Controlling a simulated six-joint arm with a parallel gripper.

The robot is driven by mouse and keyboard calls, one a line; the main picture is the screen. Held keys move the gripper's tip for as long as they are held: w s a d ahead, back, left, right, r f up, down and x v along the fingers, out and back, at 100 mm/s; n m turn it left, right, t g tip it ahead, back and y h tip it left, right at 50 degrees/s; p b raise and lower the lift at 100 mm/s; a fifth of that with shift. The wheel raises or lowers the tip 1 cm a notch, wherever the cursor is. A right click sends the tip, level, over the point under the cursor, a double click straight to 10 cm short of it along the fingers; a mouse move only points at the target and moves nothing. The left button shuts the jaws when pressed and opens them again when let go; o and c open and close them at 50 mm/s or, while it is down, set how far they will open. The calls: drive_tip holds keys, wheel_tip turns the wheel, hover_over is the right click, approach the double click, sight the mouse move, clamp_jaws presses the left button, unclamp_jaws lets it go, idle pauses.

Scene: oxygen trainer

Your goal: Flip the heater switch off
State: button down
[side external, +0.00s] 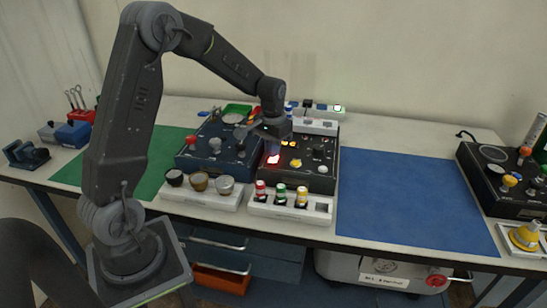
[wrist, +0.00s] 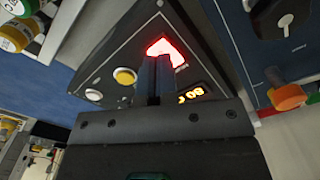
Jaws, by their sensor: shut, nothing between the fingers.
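A red glowing switch (side external: 273,159), which looks like the heater switch, is on the left part of a black control panel (side external: 318,182). In the wrist view the lit switch (wrist: 176,52) is just beyond my fingertips and partly hidden by them. I cannot tell whether they touch it. My gripper (side external: 271,148) points down over the panel, its fingers together and empty. The shut fingers also show in the wrist view (wrist: 154,62). An orange lit display (wrist: 190,93) and a yellow button (wrist: 124,76) are beside the fingers on the panel.
A blue panel (side external: 213,160) with knobs adjoins on the left. A white rack (side external: 322,206) with red, green and yellow capped bottles stands in front. A green mat (side external: 150,150) lies left, and a clear blue mat (side external: 405,200) lies right.

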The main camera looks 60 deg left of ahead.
sight(273, 160)
drive_tip(key=shift+f, duration=0.95)
idle(0.4)
drive_tip(key=shift+r, duration=3.55)
drive_tip(key=shift+s+d+r, duration=0.1)
drive_tip(key=shift+d+r, duration=0.15)
drive_tip(key=s+d+r+m+t, duration=0.1)
drive_tip(key=s+d+r, duration=0.3)
drive_tip(key=s+d, duration=0.4)
drive_tip(key=s+d+r+m+t, duration=0.2)
drive_tip(key=s+d+r+t, duration=0.2)
drive_tip(key=s+d, duration=0.4)
drive_tip(key=s+r, duration=0.1)
drive_tip(key=s, duration=0.3)
drive_tip(key=shift+s+d+r+t, duration=0.2)
drive_tip(key=shift+s+r+t, duration=0.05)
drive_tip(key=shift+r+t, duration=0.05)
